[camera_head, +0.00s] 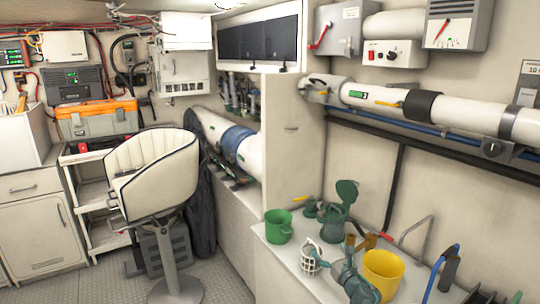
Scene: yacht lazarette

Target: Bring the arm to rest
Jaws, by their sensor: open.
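My gripper and arm do not show in the head camera view. The view takes in a cabin with a white worktop (272,262) at the lower right. Several fittings and containers stand on the worktop. No part that I can be sure is mine is visible, so the arm's pose and what the jaws hold are hidden.
A white pipe (425,108) runs along the wall above. A cream chair (152,172) stands at left near an orange toolbox (97,118).

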